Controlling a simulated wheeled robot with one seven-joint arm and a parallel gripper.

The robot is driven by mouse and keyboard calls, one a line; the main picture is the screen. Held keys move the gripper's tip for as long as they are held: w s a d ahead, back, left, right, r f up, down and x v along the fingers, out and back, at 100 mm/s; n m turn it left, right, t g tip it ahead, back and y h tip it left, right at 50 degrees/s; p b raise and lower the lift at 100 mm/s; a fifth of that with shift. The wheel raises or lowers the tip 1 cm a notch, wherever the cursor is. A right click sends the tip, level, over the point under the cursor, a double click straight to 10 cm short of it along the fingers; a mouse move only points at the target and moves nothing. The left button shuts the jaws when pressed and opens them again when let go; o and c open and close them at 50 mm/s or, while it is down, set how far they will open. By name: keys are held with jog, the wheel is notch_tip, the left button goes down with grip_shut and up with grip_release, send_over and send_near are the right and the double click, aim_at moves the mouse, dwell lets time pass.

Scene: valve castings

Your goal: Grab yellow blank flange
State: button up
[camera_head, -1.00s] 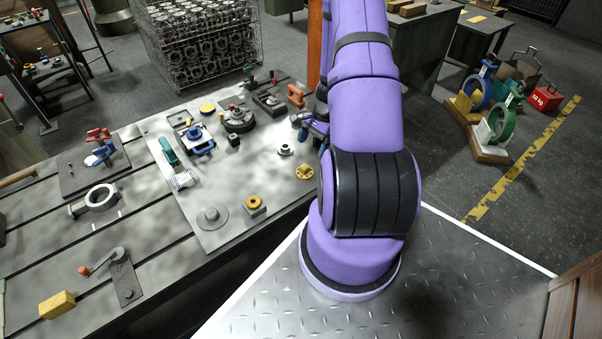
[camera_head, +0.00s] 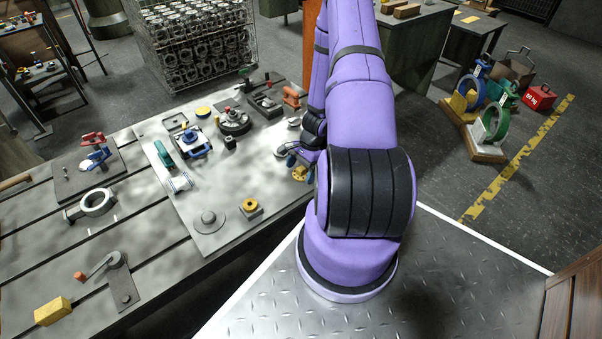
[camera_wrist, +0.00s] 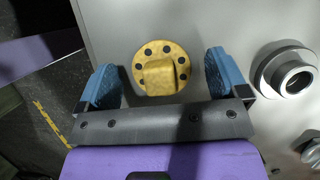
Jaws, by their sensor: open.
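The yellow blank flange (camera_wrist: 152,54) is a round disc with a ring of dark holes and a raised block on its face. It lies on the grey plate. In the wrist view my gripper (camera_wrist: 164,75) is open, with one blue finger on each side of the flange. The fingers look apart from it, and their height above the plate is hard to judge. In the head view the flange (camera_head: 299,174) shows beside my blue fingertips (camera_head: 291,160), partly covered by my gripper and arm.
A grey flanged ring (camera_wrist: 290,76) sits right of the flange in the wrist view. A yellow-topped block (camera_head: 250,207) and a round grey flange (camera_head: 209,221) lie on the plate's near part. An orange part (camera_head: 292,96) stands at the plate's far right corner.

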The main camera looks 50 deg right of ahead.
jog(key=c, duration=1.2)
jog(key=shift+r, duration=0.2)
